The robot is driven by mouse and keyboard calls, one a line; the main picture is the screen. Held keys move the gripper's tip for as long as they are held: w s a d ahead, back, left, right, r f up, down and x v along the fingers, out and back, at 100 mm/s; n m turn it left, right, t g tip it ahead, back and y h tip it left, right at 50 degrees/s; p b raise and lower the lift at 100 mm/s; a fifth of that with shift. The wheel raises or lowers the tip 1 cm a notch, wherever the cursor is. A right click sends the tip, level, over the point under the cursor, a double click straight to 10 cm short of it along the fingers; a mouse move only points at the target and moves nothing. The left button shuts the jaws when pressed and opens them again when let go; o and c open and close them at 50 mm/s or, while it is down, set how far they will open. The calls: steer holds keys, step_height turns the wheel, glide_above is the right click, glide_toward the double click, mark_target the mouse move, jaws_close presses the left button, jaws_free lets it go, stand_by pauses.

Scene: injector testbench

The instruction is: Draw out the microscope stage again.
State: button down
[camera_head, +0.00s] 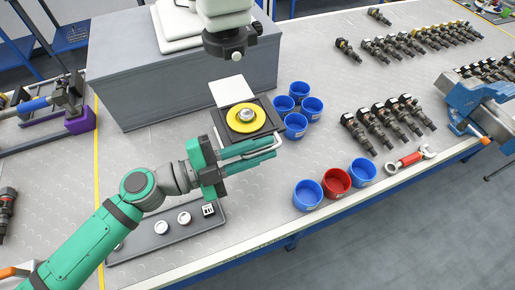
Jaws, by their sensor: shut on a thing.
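The microscope (222,22) stands on a large grey block at the back, its white body and dark objective overhanging the block's front. The microscope stage (268,126) is a dark square plate with a yellow disc (246,117) and a round metal part (245,114) on it. A white plate (232,91) lies behind the dark plate, below the objective. The stage has a light bar handle along its front edge. My green gripper (262,150) reaches in from the lower left and is shut on this handle. The fingers partly hide the handle.
Several blue cups (311,107) stand right of the stage. Two blue cups (308,195) and a red cup (336,183) stand near the front edge. A grey tray (150,246) with small parts lies below my arm. Injectors (358,132) and a blue vise (478,105) are at right.

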steer(key=shift+w+a+f, duration=0.1)
steer(key=shift+a+f, duration=0.05)
steer(key=shift+f, duration=0.25)
steer(key=c, duration=1.8)
jaws_free()
steer(key=shift+c, duration=0.2)
steer(key=shift+r, duration=0.15)
steer(key=v, duration=1)
steer(key=shift+a, duration=0.35)
